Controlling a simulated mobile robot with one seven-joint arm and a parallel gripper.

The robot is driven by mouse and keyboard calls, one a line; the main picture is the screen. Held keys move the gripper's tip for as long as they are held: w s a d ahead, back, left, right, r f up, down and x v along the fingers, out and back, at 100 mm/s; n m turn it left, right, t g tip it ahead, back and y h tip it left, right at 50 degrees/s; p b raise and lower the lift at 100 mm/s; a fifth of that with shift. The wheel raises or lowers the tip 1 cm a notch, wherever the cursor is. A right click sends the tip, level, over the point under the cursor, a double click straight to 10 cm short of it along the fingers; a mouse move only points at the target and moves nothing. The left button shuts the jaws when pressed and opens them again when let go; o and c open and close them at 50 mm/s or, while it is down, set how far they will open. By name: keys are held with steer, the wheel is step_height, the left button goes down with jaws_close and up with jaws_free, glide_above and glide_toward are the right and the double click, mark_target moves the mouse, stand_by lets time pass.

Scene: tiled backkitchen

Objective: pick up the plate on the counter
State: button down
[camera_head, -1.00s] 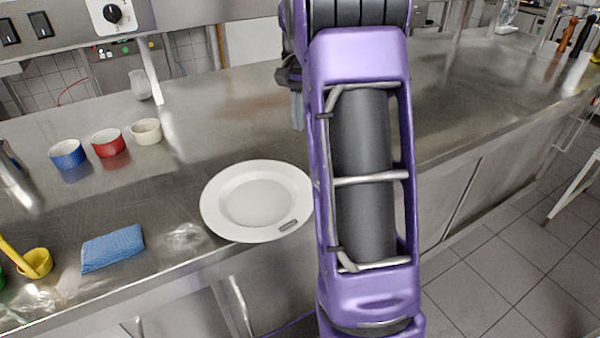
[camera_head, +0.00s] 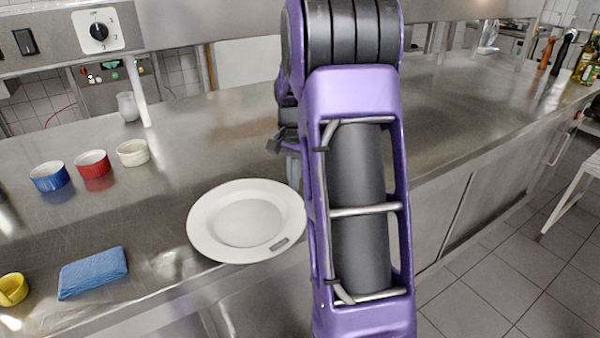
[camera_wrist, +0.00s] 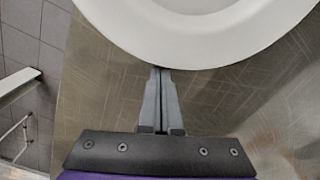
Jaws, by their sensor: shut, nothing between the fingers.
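The white plate (camera_head: 245,222) lies flat on the steel counter, near its front edge, left of my arm in the head view. A small grey mark shows on its rim. In the wrist view the plate (camera_wrist: 190,45) fills the top, partly cut off by the frame. My gripper (camera_wrist: 162,72) is shut and empty, its fingertips pointing at the plate's rim. In that view the tips appear right at the rim's edge; I cannot tell whether they touch it or how high they are. In the head view my gripper is mostly hidden behind my arm.
The steel counter (camera_head: 150,205) holds a blue sponge (camera_head: 93,272), a yellow cup (camera_head: 12,289), and blue (camera_head: 49,177), red (camera_head: 93,165) and white (camera_head: 132,153) ramekins, all left of the plate. Bottles (camera_head: 585,62) stand far right. Counter behind my arm is clear.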

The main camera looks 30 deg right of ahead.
steer(key=shift+s+a, duration=0.1)
steer(key=shift+a, duration=0.15)
steer(key=shift+s+a, duration=0.25)
steer(key=shift+a, duration=0.3)
steer(key=shift+s+a, duration=0.25)
steer(key=shift+a, duration=0.25)
steer(key=shift+r, duration=0.1)
